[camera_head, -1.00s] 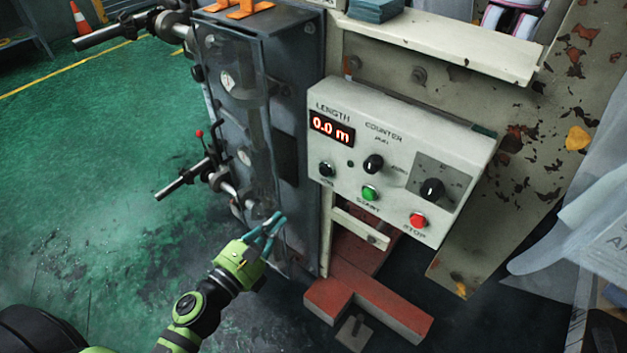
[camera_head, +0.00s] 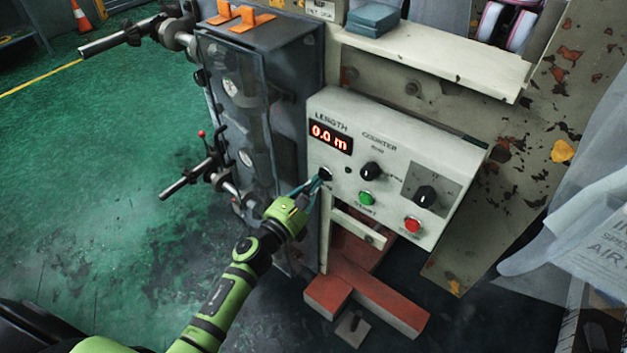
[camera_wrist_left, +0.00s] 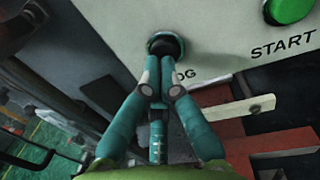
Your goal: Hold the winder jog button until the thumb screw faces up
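The black jog button (camera_head: 325,174) is at the lower left of the white counter panel (camera_head: 320,108). My left gripper (camera_head: 317,183) reaches it from below. In the left wrist view, the teal fingers (camera_wrist_left: 159,78) are shut together, with their tips at the lower edge of the jog button (camera_wrist_left: 165,43). I cannot tell whether the button is pressed in. A winder shaft (camera_head: 176,186) sticks out left of the grey cabinet, with a thin red-tipped piece (camera_head: 202,135) standing up beside it. I cannot tell whether that is the thumb screw. My right gripper is not in view.
The panel also has a green start button (camera_head: 367,198), a red stop button (camera_head: 412,225), black knobs (camera_head: 371,171) and a display (camera_head: 331,137) reading 0.0 m. A second shaft (camera_head: 115,40) sticks out higher up. Green floor (camera_head: 90,180) is open at left.

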